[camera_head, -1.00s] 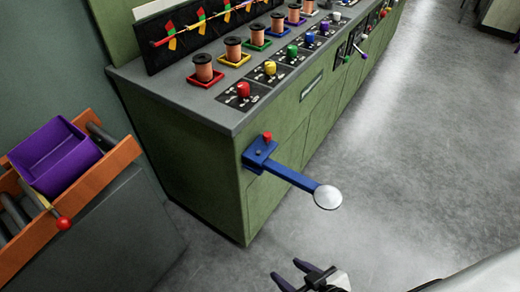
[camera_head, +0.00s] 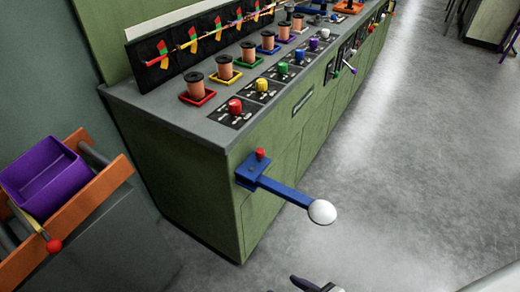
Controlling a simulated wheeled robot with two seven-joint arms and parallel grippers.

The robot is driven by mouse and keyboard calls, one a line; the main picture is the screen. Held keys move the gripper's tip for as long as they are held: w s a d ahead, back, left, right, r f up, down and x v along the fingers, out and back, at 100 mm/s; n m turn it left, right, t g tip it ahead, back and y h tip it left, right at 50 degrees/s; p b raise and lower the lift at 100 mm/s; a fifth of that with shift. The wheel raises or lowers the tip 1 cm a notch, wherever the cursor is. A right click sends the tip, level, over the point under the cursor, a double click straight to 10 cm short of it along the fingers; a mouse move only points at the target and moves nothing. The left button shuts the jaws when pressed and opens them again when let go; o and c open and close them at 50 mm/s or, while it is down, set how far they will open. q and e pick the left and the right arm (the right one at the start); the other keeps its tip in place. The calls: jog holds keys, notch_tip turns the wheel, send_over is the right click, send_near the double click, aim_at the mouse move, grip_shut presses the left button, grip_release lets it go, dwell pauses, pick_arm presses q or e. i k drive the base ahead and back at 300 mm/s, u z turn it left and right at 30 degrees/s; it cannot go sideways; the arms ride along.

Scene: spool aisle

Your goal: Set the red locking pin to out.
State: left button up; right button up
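The red locking pin (camera_head: 261,154) is a small red knob standing up from the blue bracket (camera_head: 250,172) at the near corner of the green cabinet. A blue lever (camera_head: 285,192) runs from this bracket to the lower right and ends in a white ball (camera_head: 322,212). How far the pin sits in its bracket is too small to tell. My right gripper (camera_head: 285,286) is only partly seen at the bottom edge. Its fingertips look apart, with nothing seen between them. It is well below the lever and away from the pin. My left gripper is out of view.
The green cabinet's grey top (camera_head: 150,110) holds copper spools on coloured trays and a row of coloured knobs, including a red knob (camera_head: 235,106). At left, a purple bin (camera_head: 45,178) sits by an orange rail (camera_head: 75,215) with a red-ball lever (camera_head: 54,245). Grey floor (camera_head: 400,170) is clear at right.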

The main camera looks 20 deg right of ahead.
aim_at(259, 152)
jog(key=u, duration=1.25)
jog(key=k, duration=0.45)
jog(key=z, duration=0.75)
